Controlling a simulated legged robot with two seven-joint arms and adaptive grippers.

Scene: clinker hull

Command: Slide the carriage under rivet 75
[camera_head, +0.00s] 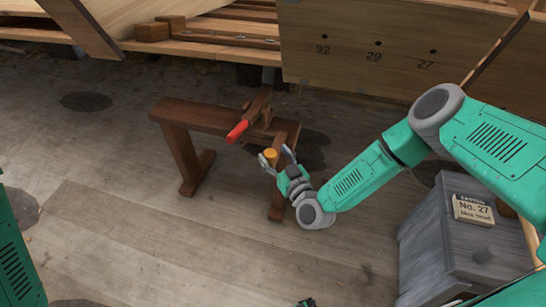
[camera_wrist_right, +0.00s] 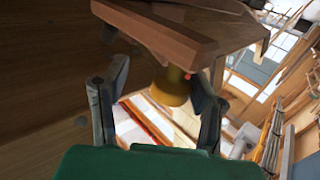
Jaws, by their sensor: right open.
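A dark wooden bench (camera_head: 215,117) stands on the floor below the hull. A wooden piece with a red end (camera_head: 238,131) lies across its right end; I cannot tell for sure whether it is the carriage. A brass knob (camera_head: 270,154) sits at that end, and it also shows in the right wrist view (camera_wrist_right: 170,88) under a wooden block (camera_wrist_right: 165,32). My right gripper (camera_head: 277,155) is open, with its fingers on either side of the knob, apparently without gripping it. Rivet 75 is not readable in these frames.
The hull plank (camera_head: 400,55) behind the bench bears rivets marked 92, 29 and 27. A grey cabinet (camera_head: 440,245) with a card reading "No. 27" stands at the right, close to my right arm. The floor (camera_head: 150,250) in front and left is clear.

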